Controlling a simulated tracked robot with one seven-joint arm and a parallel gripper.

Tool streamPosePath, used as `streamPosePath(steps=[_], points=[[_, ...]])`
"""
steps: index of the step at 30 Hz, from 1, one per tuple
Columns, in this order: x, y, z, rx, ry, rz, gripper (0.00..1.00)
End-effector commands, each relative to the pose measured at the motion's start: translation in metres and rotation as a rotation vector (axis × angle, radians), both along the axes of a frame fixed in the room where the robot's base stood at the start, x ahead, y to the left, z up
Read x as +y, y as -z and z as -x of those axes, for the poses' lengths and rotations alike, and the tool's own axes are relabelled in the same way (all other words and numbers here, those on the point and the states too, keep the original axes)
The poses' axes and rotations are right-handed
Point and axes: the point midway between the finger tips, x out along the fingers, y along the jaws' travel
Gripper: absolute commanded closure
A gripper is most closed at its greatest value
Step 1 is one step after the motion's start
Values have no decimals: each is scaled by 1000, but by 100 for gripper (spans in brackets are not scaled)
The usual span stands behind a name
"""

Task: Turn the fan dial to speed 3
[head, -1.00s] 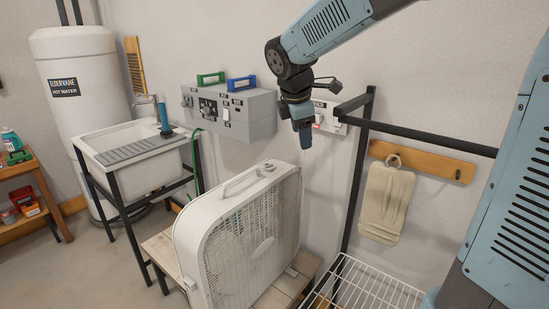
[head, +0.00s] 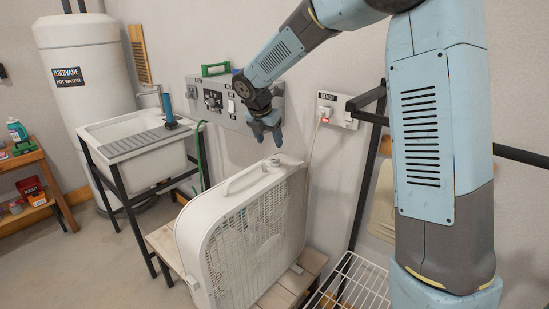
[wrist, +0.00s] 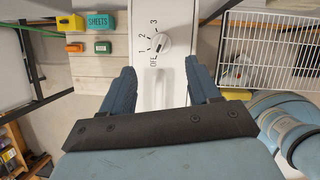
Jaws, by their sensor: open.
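The white box fan (head: 235,225) stands upright on a wooden pallet-like base. Its dial (wrist: 161,42) shows in the wrist view as a round white knob on the fan's top, beside the marks OFF, 1, 2 and 3. I cannot tell for sure which mark the knob points at. In the head view the dial (head: 273,161) is a small knob at the far end of the top. My gripper (head: 266,135) hangs just above that end, pointing down. In the wrist view its two blue fingers (wrist: 160,68) are apart and empty, with the dial beyond their tips.
A grey control panel (head: 215,103) is on the wall behind my gripper. A wall socket (head: 337,112) with a plugged-in cord is to its right. A white wire rack (head: 365,288) stands right of the fan. A sink (head: 135,150) is at left.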

Motion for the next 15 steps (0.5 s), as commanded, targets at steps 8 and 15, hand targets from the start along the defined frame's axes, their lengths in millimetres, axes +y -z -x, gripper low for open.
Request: streamPosePath(steps=[8, 15], points=[[-12, 47, -16, 3, 3, 1, 39], [-20, 76, -26, 1, 5, -1, 39]])
